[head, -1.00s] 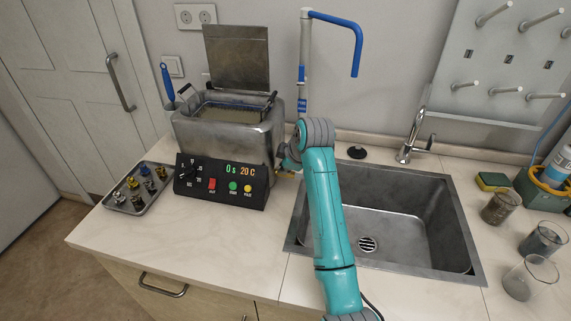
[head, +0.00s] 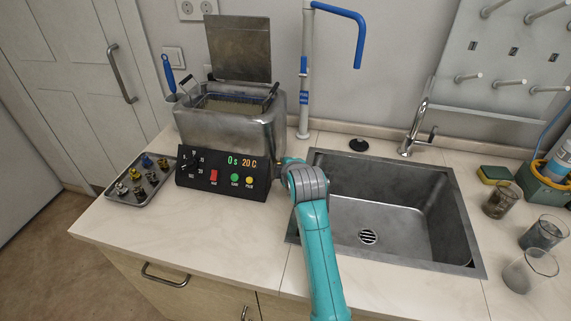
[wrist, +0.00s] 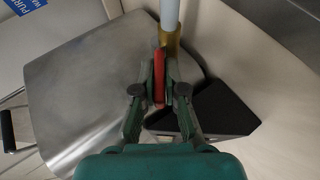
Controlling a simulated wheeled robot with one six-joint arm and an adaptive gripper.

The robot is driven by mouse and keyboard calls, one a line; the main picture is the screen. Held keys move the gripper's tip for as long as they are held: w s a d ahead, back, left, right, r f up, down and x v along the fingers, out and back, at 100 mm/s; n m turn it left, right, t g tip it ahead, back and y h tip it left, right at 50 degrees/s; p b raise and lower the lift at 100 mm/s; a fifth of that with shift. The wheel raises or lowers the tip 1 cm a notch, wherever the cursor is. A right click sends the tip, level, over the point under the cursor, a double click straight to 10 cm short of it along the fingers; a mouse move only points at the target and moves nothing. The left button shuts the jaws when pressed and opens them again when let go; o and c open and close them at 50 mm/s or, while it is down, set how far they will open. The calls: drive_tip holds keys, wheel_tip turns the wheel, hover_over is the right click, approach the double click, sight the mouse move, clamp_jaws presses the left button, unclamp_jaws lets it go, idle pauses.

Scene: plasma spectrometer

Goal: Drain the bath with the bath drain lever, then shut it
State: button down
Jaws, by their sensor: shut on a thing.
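The bath is a steel tank (head: 225,132) with its lid raised and a basket inside, in the head view. Its steel side (wrist: 75,100) fills the left of the wrist view. The red bath drain lever (wrist: 159,72) sits by a brass valve fitting (wrist: 171,42) on the bath's side, with a pale tube above it. My gripper (wrist: 160,95) is shut on the red lever, one finger on each side. In the head view my arm hides the lever and the fingers. The liquid level in the bath is hard to tell.
A black control panel (head: 222,174) reading 0 s and 20 C stands before the bath. A tray of small parts (head: 139,184) is at left. The sink (head: 390,215) is right of my arm, with glass beakers beyond it. A blue-topped stand (head: 304,95) rises behind.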

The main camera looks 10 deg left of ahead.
idle(0.3)
drive_tip(key=c, duration=1.2)
unclamp_jaws()
drive_tip(key=shift+c, duration=0.2)
drive_tip(key=v, duration=1.2)
drive_tip(key=shift+d, duration=0.1)
